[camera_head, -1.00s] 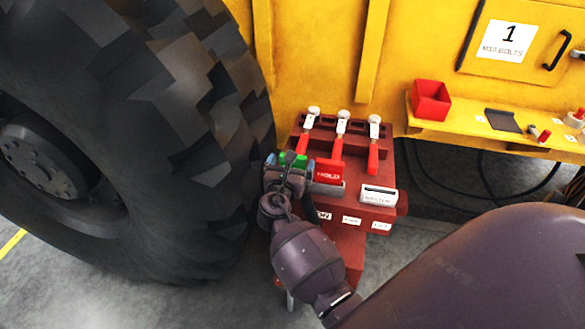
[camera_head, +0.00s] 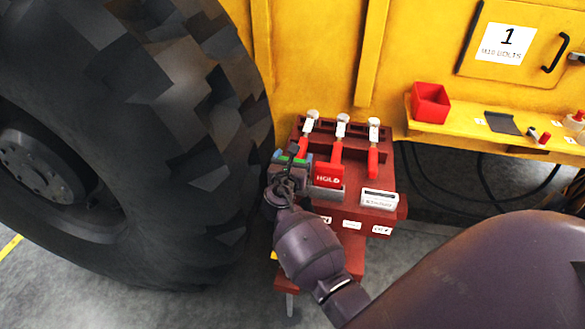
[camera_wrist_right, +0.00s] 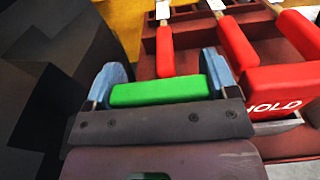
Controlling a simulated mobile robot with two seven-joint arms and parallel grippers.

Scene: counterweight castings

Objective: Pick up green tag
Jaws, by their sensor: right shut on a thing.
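My right gripper (camera_wrist_right: 160,90) is shut on the green tag (camera_wrist_right: 160,91), a bright green block seen between its blue fingers in the right wrist view. In the head view my right gripper (camera_head: 291,164) is at the left end of the dark red bench, close to the tire. Only a little of the green tag (camera_head: 283,157) shows there, mostly hidden by the gripper. Whether it is clear of the surface below cannot be told. My left gripper is not in view.
A red HOLD tag (camera_head: 327,177) stands just right of the gripper. Red-handled clamps (camera_head: 336,150) stand behind on the red bench (camera_head: 350,208). A large black tire (camera_head: 190,150) is close on the left. A red bin (camera_head: 430,103) sits on the yellow ledge (camera_head: 455,128).

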